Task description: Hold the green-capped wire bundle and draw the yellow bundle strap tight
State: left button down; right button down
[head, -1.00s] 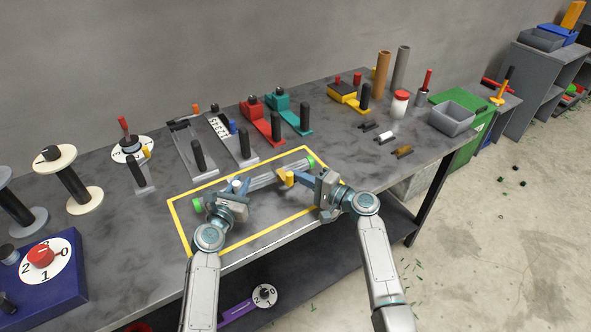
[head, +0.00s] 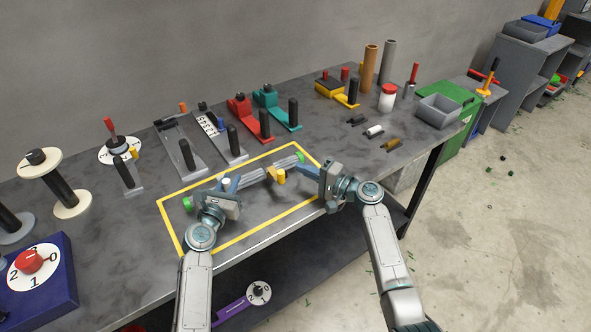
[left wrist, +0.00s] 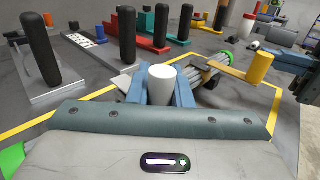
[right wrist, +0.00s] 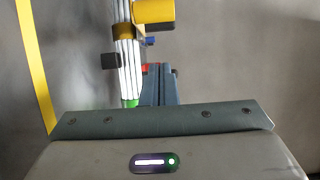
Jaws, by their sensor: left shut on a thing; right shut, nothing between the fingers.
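The grey wire bundle (head: 250,179) lies across the yellow-outlined area, with a green cap (head: 188,204) at its left end and another (head: 301,158) at its right end.
Black-handled tools, including a red one (head: 249,119) and a teal one (head: 276,107), stand behind the outlined area. Reels stand at the left, above a blue dial box (head: 45,285). Small parts (head: 374,131) and a grey bin (head: 439,111) are at the right.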

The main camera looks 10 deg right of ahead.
aim_at(281, 177)
jog(key=v, duration=0.7)
jog(key=shift+s+d+r, duration=0.1)
jog(key=shift+w+a, duration=0.4)
jog(key=shift+w, duration=0.25)
jog(key=x, duration=1)
pick_arm(q)
jog(key=shift+s, duration=0.1)
pick_arm(e)
jog(key=s, duration=0.1)
jog(key=s+a, duration=0.1)
jog(key=s, duration=0.1)
jog(key=shift+s, duration=0.1)
jog(key=shift+s+a, duration=0.1)
jog(key=shift+s, duration=0.35)
